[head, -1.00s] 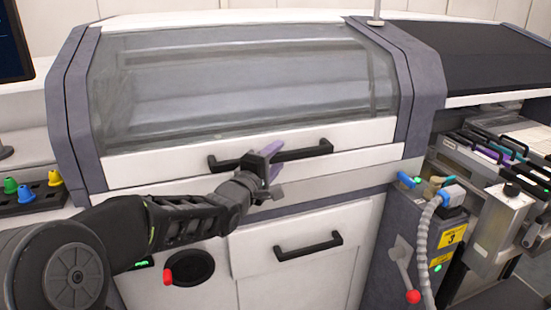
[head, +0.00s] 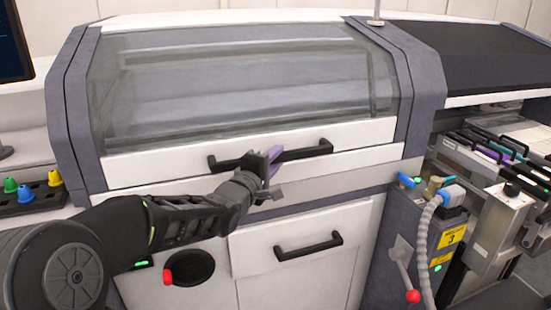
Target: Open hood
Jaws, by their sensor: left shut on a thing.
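The hood (head: 240,85) is a curved clear cover with a white lower edge, set between two grey side frames. It is down, with its white edge just above the machine's white front panel. A black bar handle (head: 308,153) runs along the white edge. My left gripper (head: 268,160) is at the middle of this handle and shut on it. The purple-tipped finger shows against the handle, and the gripper hides the part it holds. My right gripper is not in view.
A lower drawer with a black handle (head: 308,246) is below. A red knob (head: 168,276) sits near my left arm. At the right stand a grey hose (head: 428,245), a red-tipped lever (head: 412,296) and feeders (head: 500,150). Coloured nozzles (head: 26,192) stand at the left.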

